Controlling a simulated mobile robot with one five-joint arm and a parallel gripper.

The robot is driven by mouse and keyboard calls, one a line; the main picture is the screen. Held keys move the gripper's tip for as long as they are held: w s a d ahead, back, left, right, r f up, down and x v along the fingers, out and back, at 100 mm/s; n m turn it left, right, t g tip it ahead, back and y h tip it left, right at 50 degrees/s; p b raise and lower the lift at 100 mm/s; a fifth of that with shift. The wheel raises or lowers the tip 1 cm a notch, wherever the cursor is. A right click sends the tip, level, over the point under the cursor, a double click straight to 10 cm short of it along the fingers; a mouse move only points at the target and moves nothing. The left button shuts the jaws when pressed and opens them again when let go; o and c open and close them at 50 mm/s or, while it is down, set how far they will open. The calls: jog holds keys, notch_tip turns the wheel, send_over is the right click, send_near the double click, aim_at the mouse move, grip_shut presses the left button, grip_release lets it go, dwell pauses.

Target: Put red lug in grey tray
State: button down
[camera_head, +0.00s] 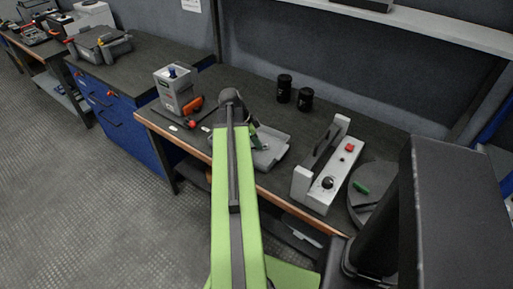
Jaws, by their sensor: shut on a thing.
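The grey tray (277,147) lies on the bench near its front edge, partly covered by my arm. My gripper (260,143) is over the left part of the tray, seen from behind and partly hidden by my wrist. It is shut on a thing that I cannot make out. I cannot tell its height above the tray. No red lug shows clearly; a small round red thing (190,124) lies left of my arm, by an orange handle (193,105).
A grey box with a blue top (175,88) stands left of my arm. Two black cylinders (285,88) stand behind the tray. A control box with a red button (326,165) stands right. A green piece (360,187) lies on a round grey disc (366,203).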

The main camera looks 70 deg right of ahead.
jog(key=shift+f+b, duration=0.3)
jog(key=shift+b, duration=0.1)
jog(key=c, duration=1.5)
grip_release()
jog(key=shift+r+p, duration=0.6)
jog(key=p+v, duration=1)
jog(key=v, duration=0.1)
jog(key=shift+w+a+r+p, duration=0.1)
jog(key=shift+w+r+p, duration=0.15)
jog(key=shift+p, duration=0.1)
